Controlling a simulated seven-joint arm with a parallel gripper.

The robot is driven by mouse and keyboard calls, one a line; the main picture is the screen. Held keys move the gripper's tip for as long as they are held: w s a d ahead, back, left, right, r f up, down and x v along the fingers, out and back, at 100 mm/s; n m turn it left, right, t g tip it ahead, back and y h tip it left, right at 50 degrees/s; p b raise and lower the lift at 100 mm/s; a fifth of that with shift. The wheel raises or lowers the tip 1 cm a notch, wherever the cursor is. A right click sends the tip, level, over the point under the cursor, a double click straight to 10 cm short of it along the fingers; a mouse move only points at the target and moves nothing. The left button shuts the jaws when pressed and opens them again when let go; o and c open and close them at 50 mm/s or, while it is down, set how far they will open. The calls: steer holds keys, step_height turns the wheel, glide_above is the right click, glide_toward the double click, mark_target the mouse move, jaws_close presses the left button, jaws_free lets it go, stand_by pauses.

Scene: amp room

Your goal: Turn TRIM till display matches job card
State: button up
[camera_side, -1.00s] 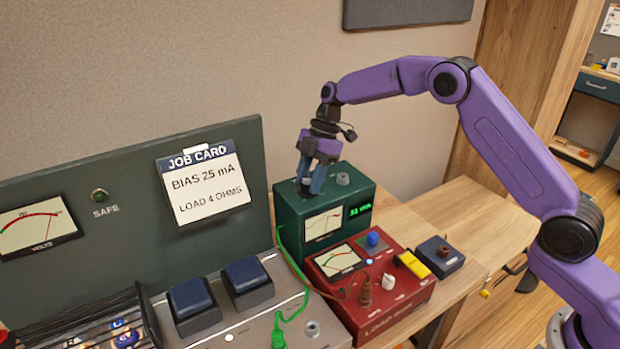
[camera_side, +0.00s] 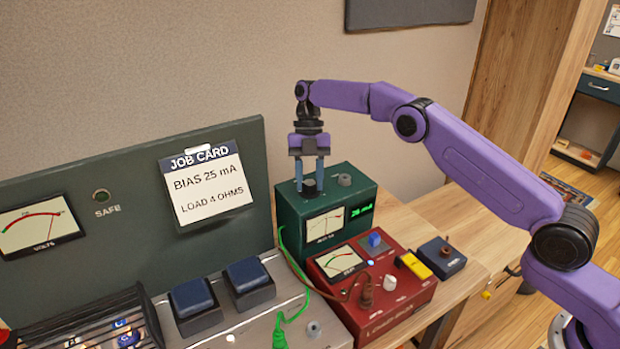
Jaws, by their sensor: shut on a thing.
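The green box (camera_side: 350,193) has a dark knob (camera_side: 309,188) on top, which I take to be TRIM; its label cannot be read. My gripper (camera_side: 309,181) points straight down from above and is shut on this knob, one blue finger on each side. The green digital display (camera_side: 361,211) on the box front is lit; it seems to show 28 mA, but the digits are small. A needle meter (camera_side: 324,225) is beside it. The job card (camera_side: 207,188) on the dark panel reads BIAS 25 mA and LOAD 4 OHMS.
A second, grey knob (camera_side: 344,180) is close on the right of the gripped one. A red load box (camera_side: 385,308) stands in front, with a green cable (camera_side: 297,292) nearby. A small dark box (camera_side: 441,257) is at its right. The SAFE lamp (camera_side: 102,195) looks dark.

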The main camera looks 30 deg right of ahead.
mark_target(312, 182)
steer(key=shift+n, duration=0.6)
steer(key=o, duration=1)
steer(key=shift+o, duration=0.2)
steer(key=shift+w+r, duration=0.1)
steer(key=shift+r, duration=1.25)
steer(key=shift+s+d+r, duration=0.15)
steer(key=shift+s+r, duration=0.35)
steer(key=shift+r, duration=0.3)
steer(key=s+d+r, duration=0.3)
steer(key=s+r, duration=0.5)
steer(key=s, duration=0.4)
steer(key=shift+s+d+r, duration=0.25)
steer(key=shift+s+r, duration=0.05)
